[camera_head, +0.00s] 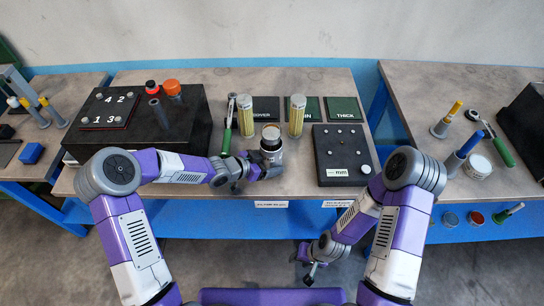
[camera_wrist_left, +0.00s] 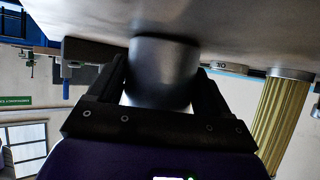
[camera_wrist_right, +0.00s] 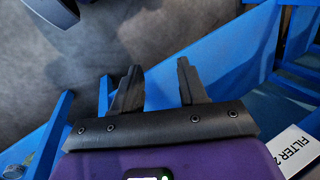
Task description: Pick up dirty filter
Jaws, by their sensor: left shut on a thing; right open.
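Two pleated yellowish filters stand upright on the table, a left one (camera_head: 245,116) and a right one (camera_head: 296,116); a pleated filter (camera_wrist_left: 280,112) also shows at the right of the left wrist view. I cannot tell which is dirty. A metal canister (camera_head: 271,146) stands in front of and between them. My left gripper (camera_head: 262,168) is shut around this canister; the grey canister (camera_wrist_left: 163,75) fills the space between its fingers. My right gripper (camera_head: 311,268) is open and empty, low in front of the table; its fingers (camera_wrist_right: 152,85) show apart.
A green-handled ratchet (camera_head: 228,122) lies left of the filters. Dark labelled mats (camera_head: 342,109) lie behind and to the right. A black plate marked mm (camera_head: 343,155) lies right of the canister. A black block (camera_head: 180,120) stands at left. A right-hand table (camera_head: 430,90) holds tools.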

